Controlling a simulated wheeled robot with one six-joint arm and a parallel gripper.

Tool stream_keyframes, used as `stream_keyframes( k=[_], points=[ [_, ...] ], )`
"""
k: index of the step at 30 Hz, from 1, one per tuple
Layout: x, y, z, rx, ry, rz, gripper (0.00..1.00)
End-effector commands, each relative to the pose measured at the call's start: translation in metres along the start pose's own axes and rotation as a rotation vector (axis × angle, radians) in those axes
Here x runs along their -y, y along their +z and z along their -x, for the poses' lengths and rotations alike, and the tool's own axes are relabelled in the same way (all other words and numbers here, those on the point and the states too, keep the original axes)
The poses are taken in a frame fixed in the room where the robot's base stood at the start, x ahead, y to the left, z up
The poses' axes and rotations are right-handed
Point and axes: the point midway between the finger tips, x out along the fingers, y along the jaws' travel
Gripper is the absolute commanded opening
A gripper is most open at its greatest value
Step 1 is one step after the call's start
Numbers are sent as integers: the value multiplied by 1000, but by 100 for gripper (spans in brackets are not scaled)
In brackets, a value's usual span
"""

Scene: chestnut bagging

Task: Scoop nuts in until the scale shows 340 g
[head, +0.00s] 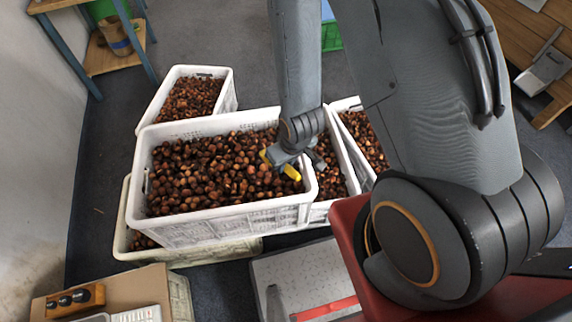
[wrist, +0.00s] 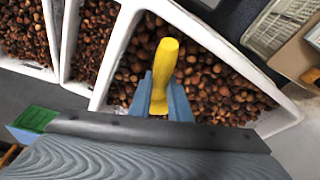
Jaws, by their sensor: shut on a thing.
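My gripper (head: 283,162) is over the large white crate (head: 225,219) of brown chestnuts (head: 205,170), near its right side. It is shut on a yellow handle (head: 291,172), probably the scoop's. In the wrist view the yellow handle (wrist: 164,72) stands between the two blue-grey fingers (wrist: 163,98), with chestnuts behind it. The scoop's bowl does not show clearly in either view, so I cannot tell whether it holds nuts. No scale reading is legible, and I cannot pick out a bag.
Other white crates of chestnuts stand behind (head: 226,97) and to the right (head: 347,104). A cardboard-coloured surface at lower left bears a wooden block with black knobs (head: 75,299) and a partly cut-off white device (head: 137,315). A wooden bench (head: 545,32) is at upper right.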

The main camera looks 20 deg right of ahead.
Motion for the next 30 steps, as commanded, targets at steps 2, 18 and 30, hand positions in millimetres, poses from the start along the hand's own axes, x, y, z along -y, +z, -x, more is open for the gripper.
stream_keyframes(
  k=[2,18,30],
  points=[
    [0,-8,9,39,0,1,0],
    [0,-42,31,362,0,0,0],
    [0,-75,42,616,1,0,0]
  ],
)
